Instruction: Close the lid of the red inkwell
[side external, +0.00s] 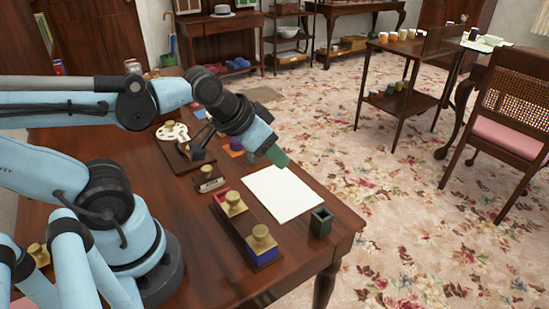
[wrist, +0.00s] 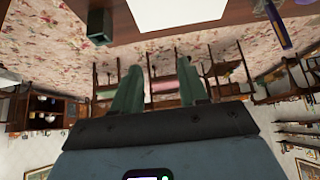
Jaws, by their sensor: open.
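The red inkwell (side external: 221,196) sits at the far end of a dark wooden stand on the table, next to a blue inkwell (side external: 264,253). A brass lid (side external: 235,206) with a knob shows beside the red part, and some red shows uncovered; its exact tilt is hard to tell. The blue inkwell has its brass lid on top. My gripper (side external: 277,155) is raised beyond the stand, near the far edge of the white paper, apart from both inkwells. In the wrist view its two green fingers (wrist: 158,85) are spread with nothing between them. The inkwells are not visible there.
White paper (side external: 283,194) lies right of the stand, with a dark green cup (side external: 320,222) near the table's right edge; the cup also shows in the wrist view (wrist: 99,26). A small block (side external: 209,181) and a dark tray with a white palette (side external: 172,132) are farther back.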

